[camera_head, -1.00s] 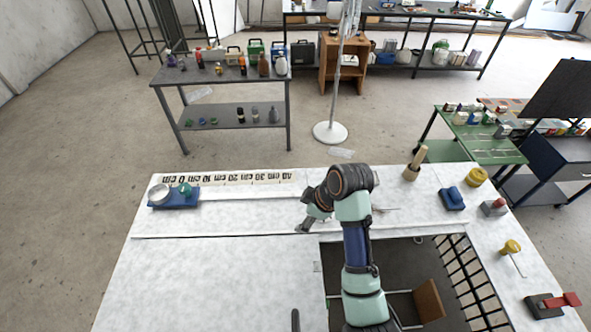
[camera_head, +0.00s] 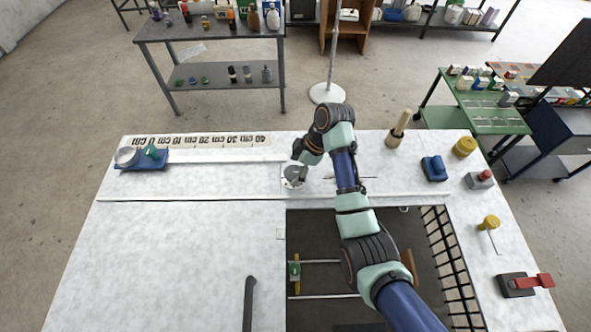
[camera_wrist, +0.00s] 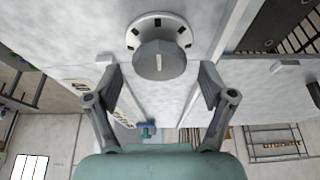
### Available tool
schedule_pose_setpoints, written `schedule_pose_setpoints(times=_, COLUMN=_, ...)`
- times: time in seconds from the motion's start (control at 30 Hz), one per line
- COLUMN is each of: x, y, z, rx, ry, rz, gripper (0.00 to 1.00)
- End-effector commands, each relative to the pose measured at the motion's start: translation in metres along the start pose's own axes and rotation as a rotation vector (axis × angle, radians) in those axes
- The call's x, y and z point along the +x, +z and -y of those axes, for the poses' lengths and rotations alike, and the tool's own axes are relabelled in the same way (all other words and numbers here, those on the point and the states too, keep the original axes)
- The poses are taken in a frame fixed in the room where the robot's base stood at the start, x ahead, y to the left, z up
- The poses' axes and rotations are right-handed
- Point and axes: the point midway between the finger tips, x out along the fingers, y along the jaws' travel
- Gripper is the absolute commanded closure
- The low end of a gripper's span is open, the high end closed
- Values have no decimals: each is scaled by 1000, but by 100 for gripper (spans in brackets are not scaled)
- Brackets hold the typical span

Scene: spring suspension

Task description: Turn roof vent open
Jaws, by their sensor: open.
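The roof vent (camera_wrist: 184,35) is a round white disc with dark slots, with a grey round knob (camera_wrist: 160,64) with a raised bar at its middle. In the head view the vent (camera_head: 293,178) lies on the white panel, left of my arm and partly hidden by it. My gripper (camera_wrist: 158,82) is open, its two fingers spread left and right of the knob's lower edge in the wrist view. The fingers are apart from the knob and nothing is between them. In the head view my gripper (camera_head: 301,165) is just above the vent and hard to make out.
A blue tray (camera_head: 141,164) with a white cup and a green piece sits at the left. A wooden-handled tool (camera_head: 398,130), a blue block (camera_head: 434,168) and a red lever (camera_head: 530,281) stand at the right. A dark opening lies in front. The left panel is mostly clear.

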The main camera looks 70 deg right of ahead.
Motion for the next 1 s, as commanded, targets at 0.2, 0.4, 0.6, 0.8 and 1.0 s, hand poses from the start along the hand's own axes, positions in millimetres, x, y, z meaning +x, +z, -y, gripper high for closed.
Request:
schedule_pose_setpoints(times=0.2, x=6, y=0, z=0, rx=0, ry=0, rz=0, gripper=18)
schedule_pose_setpoints(times=0.4, x=5, y=0, z=0, rx=0, ry=-1, rz=0, gripper=36)
schedule_pose_setpoints(times=0.6, x=5, y=0, z=0, rx=0, ry=0, rz=0, gripper=70)
schedule_pose_setpoints(times=0.8, x=5, y=0, z=0, rx=4, ry=1, rz=0, gripper=78)
schedule_pose_setpoints(times=1.0, x=3, y=-1, z=1, rx=48, ry=19, rz=0, gripper=78)
